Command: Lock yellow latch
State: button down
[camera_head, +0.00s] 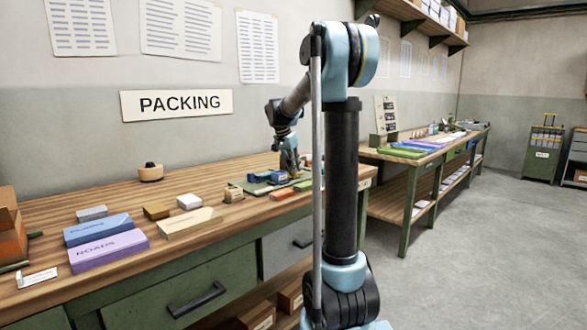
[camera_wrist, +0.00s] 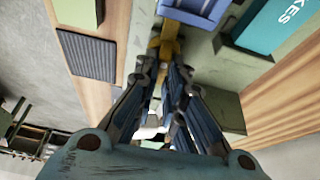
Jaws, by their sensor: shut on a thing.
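The yellow latch (camera_wrist: 167,36) shows at the top middle of the wrist view, against a blue part (camera_wrist: 193,9). My gripper (camera_wrist: 163,66) comes up from below in that view, with its fingers closed on the latch. The fingers hide the latch's lower end, and I cannot tell whether it is locked. In the head view my gripper (camera_head: 289,170) points down over a green mat or tray on the packing bench. The latch cannot be made out there.
A dark ribbed pad (camera_wrist: 88,56) is to the left. On the bench are a blue box (camera_head: 97,229), a purple box (camera_head: 108,250) and a round wooden object (camera_head: 150,173). A second bench (camera_head: 400,178) stands to the right.

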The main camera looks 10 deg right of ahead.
jog(key=shift+w+a+m, duration=0.1)
jog(key=shift+w+m, duration=0.05)
jog(key=shift+m, duration=0.15)
dwell(0.4)
jog(key=c, duration=1.7)
grip_release()
jog(key=shift+r, duration=0.1)
jog(key=v, duration=1.1)
jog(key=shift+a+r, duration=0.25)
jog(key=shift+r, duration=0.05)
